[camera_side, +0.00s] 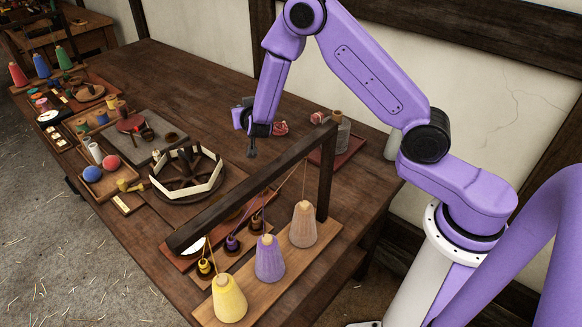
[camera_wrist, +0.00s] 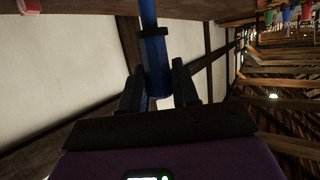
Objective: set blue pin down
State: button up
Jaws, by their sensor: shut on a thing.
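The blue pin (camera_wrist: 153,50) is a long blue rod with a thicker faceted lower part, seen in the wrist view. My gripper (camera_wrist: 157,84) is shut on that thicker part, with one dark finger on each side. The pin runs up past the fingertips and out at the top edge of the wrist view.
A dark wooden beam frame (camera_side: 255,185) stands right of my wrist, with yellow (camera_side: 229,298), purple (camera_side: 269,258) and tan (camera_side: 303,224) cones in front. A round white-walled wheel (camera_side: 187,172) and a grey slab (camera_side: 145,138) lie left. Red-and-white pieces (camera_side: 281,128) sit behind.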

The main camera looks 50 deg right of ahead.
jog(key=s+d+m+g+h, duration=0.3)
jog(key=s+m+g+h, duration=0.3)
jog(key=s, duration=1.2)
jog(key=shift+m+g, duration=0.6)
jog(key=shift+m, duration=0.1)
jog(key=shift+f, duration=4.55)
jog(key=o, duration=1)
jog(key=shift+f, duration=0.1)
jog(key=shift+o, duration=0.2)
jog(key=shift+a+r+y, duration=0.25)
jog(key=shift+a+y, duration=0.05)
jog(key=shift+a, duration=0.05)
jog(key=v, duration=0.6)
jog(key=shift+s+a, duration=0.2)
jog(key=shift+a, duration=0.15)
